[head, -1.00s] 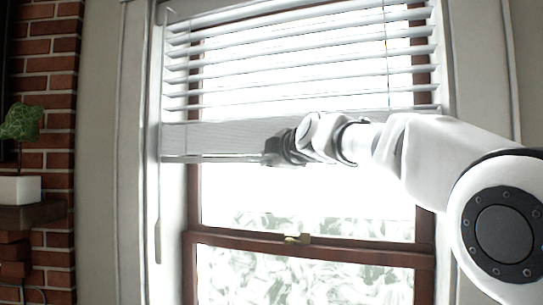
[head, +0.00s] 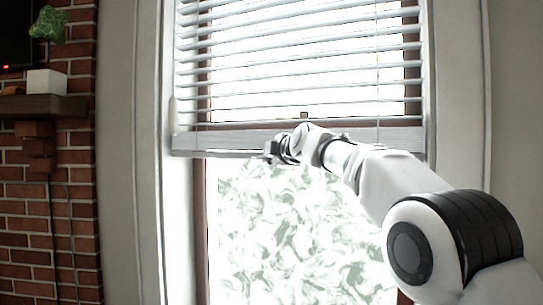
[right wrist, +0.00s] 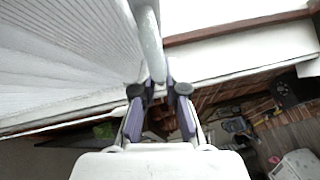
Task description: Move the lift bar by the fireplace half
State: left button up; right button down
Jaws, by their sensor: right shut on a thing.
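The window blind (head: 300,75) has white slats, spread apart, with a pale bottom rail (head: 225,140). The lift bar (head: 220,154) is a thin grey bar running along under that rail. My right gripper (head: 272,150) is shut on the lift bar near its middle, reaching in from the right. In the right wrist view, the grey bar (right wrist: 150,40) runs down between the fingers of the right gripper (right wrist: 159,92). The arm hides part of the bar's right half. My left gripper is not in view.
The brown window rail with its small latch (head: 304,116) shows just above the blind's bottom rail. Bright glass (head: 290,235) lies below the bar. A brick fireplace wall (head: 75,165), a dark shelf (head: 40,107) and a white planter (head: 47,83) stand at left.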

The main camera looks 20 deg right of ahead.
notch_tip(320, 180, down, 16)
jog(key=b, duration=1.2)
jog(key=shift+r, duration=0.25)
jog(key=c, duration=1.2)
grip_release()
jog(key=shift+w, duration=0.15)
jog(key=s+d+r, duration=0.1)
jog(key=s, duration=1)
jog(key=shift+s+d+r, duration=0.2)
jog(key=shift+r, duration=0.05)
